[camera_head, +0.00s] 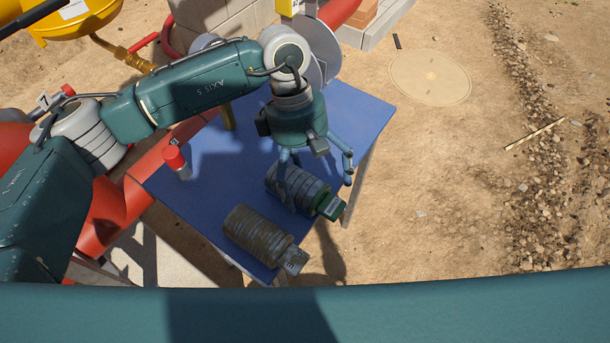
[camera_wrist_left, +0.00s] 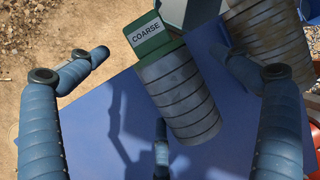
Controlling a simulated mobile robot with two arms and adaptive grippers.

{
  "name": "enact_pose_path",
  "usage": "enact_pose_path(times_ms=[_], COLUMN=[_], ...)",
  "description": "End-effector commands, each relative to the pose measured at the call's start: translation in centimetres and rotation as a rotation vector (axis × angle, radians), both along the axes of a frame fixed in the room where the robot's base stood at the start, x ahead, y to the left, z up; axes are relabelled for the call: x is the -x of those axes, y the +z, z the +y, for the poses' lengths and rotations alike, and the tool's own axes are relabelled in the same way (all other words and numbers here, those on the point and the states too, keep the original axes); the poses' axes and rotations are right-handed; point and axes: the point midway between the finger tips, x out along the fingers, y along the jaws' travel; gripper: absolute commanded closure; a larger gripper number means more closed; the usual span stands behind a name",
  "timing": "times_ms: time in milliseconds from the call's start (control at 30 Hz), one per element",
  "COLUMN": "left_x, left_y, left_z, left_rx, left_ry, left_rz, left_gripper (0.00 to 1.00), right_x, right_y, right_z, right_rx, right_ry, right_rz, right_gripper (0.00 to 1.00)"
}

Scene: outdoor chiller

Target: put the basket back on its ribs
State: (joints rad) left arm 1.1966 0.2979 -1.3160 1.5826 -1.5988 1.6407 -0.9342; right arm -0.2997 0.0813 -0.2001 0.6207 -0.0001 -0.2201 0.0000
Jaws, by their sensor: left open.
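A grey ribbed cylindrical basket (camera_head: 289,181) with a green end tag (camera_head: 331,207) lies on its side on the blue table (camera_head: 215,185). In the left wrist view the tag reads COARSE (camera_wrist_left: 147,35) and the grey basket body (camera_wrist_left: 180,93) is clear. A second, brownish ribbed basket (camera_head: 254,232) lies beside it; part of it seems to show at the top right of the wrist view (camera_wrist_left: 262,38). My left gripper (camera_head: 316,180) is open and empty above the COARSE basket, its fingers spread around it. I cannot tell whether they touch it. No ribs or seat can be made out.
Red pipes (camera_head: 108,205) run along the left, below my arm. A yellow vessel (camera_head: 75,18) is at the top left. Sandy ground with a round cover (camera_head: 430,77) is free on the right.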

Motion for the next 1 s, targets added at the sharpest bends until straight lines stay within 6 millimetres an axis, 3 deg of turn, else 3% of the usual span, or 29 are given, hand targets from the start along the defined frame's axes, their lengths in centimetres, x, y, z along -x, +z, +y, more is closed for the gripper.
enact_pose_path(times_ms=[433,833,1000], left_x=[3.0,3.2,2.7], left_y=[-0.1,-0.1,1.2], left_z=[-4.0,-4.2,-4.0], left_rx=[0.001,0.000,0.000], left_ry=[-0.002,-0.001,0.001], left_rz=[0.000,0.000,-0.004], left_gripper=[0.00,0.00,0.00], right_x=[0.3,-0.1,-0.4], right_y=[-1.7,-1.9,-1.9], right_z=[0.0,0.3,0.6], right_rx=[0.001,-0.003,-0.007], right_ry=[-0.002,0.004,0.004], right_rz=[0.007,-0.002,-0.008], right_gripper=[0.66,0.66,0.66])
